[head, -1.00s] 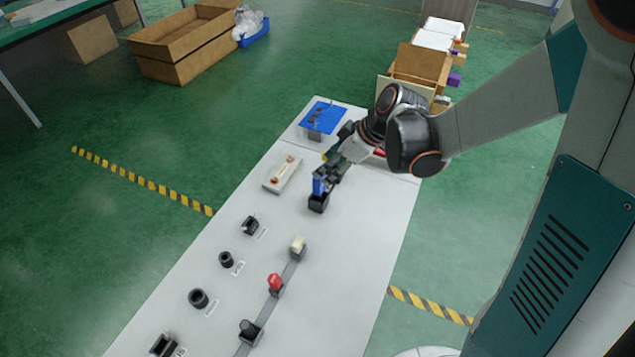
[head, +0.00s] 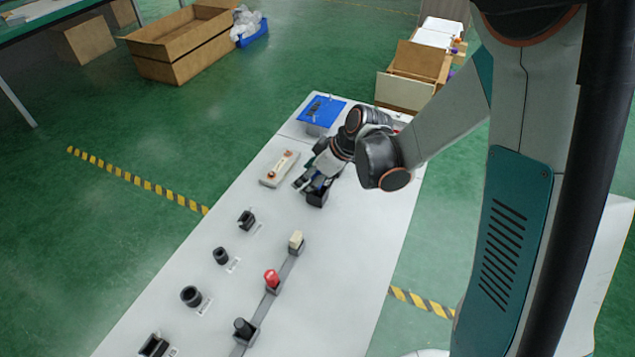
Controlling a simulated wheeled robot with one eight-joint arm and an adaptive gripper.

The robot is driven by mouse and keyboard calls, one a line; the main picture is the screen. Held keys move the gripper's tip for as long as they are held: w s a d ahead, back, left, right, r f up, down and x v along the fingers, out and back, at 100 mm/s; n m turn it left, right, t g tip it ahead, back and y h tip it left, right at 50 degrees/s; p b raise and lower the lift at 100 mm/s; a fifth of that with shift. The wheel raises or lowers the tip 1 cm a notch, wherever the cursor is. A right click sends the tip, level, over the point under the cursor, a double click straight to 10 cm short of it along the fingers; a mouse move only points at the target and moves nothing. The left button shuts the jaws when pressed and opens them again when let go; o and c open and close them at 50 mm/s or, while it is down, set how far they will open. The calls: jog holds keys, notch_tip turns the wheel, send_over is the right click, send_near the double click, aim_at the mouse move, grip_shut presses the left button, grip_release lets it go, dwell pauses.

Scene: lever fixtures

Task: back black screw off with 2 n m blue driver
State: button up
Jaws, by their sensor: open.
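The blue driver (head: 321,182) stands in a small black holder (head: 317,198) on the white table, partly hidden by my gripper. My gripper (head: 301,184) is open, with its fingers low over the table just left of the driver. I cannot tell whether it touches the driver. A pale block (head: 279,169) with two small reddish-brown heads lies to the left of the gripper. A blue plate (head: 321,110) with dark pieces on it stands at the far end of the table. I cannot make out which piece is the black screw.
Several black sockets line the table's left side, such as one (head: 247,219). A rail carries a cream lever block (head: 296,241), a red knob (head: 271,279) and a black knob (head: 244,327). Cardboard boxes (head: 181,45) stand on the floor beyond. Bare table lies between the rows.

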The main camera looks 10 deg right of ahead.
jog(key=c, duration=1.2)
jog(key=shift+r, duration=0.15)
